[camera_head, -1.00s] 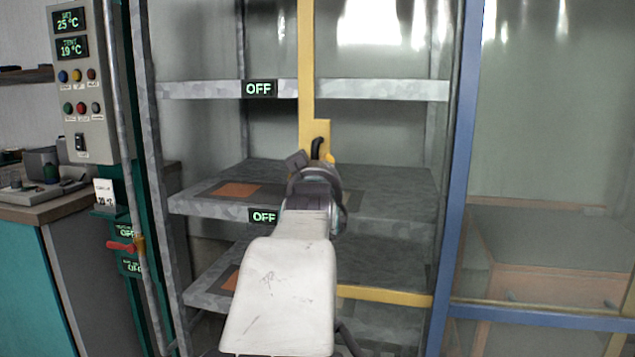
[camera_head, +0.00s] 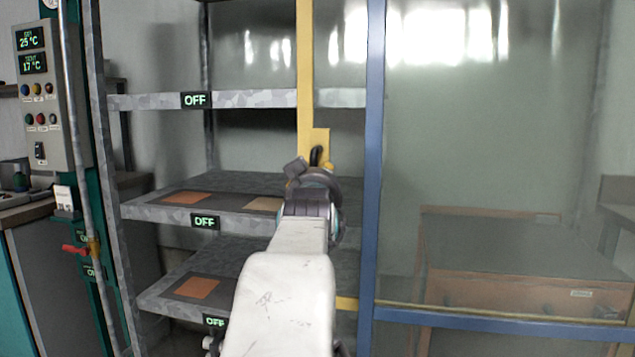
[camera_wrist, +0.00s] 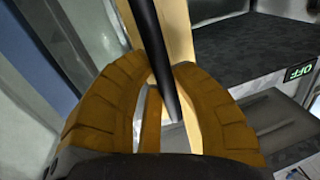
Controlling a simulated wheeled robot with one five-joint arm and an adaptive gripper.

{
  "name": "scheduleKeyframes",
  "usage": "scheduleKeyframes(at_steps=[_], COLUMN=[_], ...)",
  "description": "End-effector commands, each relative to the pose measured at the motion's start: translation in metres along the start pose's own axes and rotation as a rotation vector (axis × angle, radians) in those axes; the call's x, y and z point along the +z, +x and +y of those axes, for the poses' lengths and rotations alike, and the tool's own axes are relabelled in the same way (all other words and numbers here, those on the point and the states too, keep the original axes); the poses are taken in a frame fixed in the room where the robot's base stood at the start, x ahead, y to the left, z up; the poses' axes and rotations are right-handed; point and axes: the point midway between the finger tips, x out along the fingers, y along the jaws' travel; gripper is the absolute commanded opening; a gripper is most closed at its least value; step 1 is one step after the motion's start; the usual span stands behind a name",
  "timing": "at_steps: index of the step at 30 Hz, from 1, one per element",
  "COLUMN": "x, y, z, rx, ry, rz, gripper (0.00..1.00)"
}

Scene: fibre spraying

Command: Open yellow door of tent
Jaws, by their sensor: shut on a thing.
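The yellow door of the tent shows as an upright yellow bar (camera_head: 306,60) with a short yellow bottom rail (camera_head: 347,303) left of the blue frame post. Its black handle (camera_head: 316,154) sits low on the upright, and it also shows in the wrist view as a dark rod (camera_wrist: 150,40) beside the yellow bar (camera_wrist: 182,35). My gripper (camera_head: 318,168) is at this handle. In the wrist view its orange fingers (camera_wrist: 166,78) are shut around the rod. Left of the yellow bar the shelves are uncovered. My arm hides part of the door's lower side.
A blue frame (camera_head: 373,150) with a clear panel stands right of the door. Grey shelves (camera_head: 245,98) with OFF signs stand behind it. A control panel (camera_head: 40,90) and red valve handle (camera_head: 75,249) are at left. A wooden cabinet (camera_head: 520,270) shows through the panel.

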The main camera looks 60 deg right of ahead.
Motion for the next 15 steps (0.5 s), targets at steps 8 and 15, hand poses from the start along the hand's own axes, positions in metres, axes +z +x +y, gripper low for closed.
scheduleKeyframes(at_steps=[8,15], x=[0.0001,0.0], y=[0.0002,0.0001], z=[0.0001,0.0], rx=[0.0,0.0], ry=[0.0,0.0], rz=[0.0,0.0], gripper=[0.29,0.5])
